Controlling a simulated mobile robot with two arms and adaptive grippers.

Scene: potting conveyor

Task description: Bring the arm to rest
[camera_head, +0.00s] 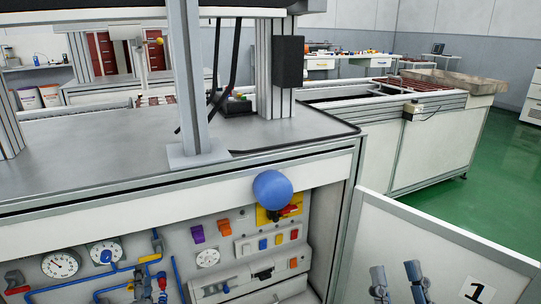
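My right gripper (394,272) shows at the bottom edge, right of centre. Its two grey-blue fingers stand apart with nothing between them, in front of a white panel marked "1". The rest of that gripper and its arm are below the picture. My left gripper and its arm are not in view.
The machine's grey worktop (90,150) lies ahead, with a blue ball-shaped knob (272,190) at its front. Gauges, blue pipes and switches fill the front below. The white panel (440,255) stands at lower right. Green floor (500,185) is clear at right.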

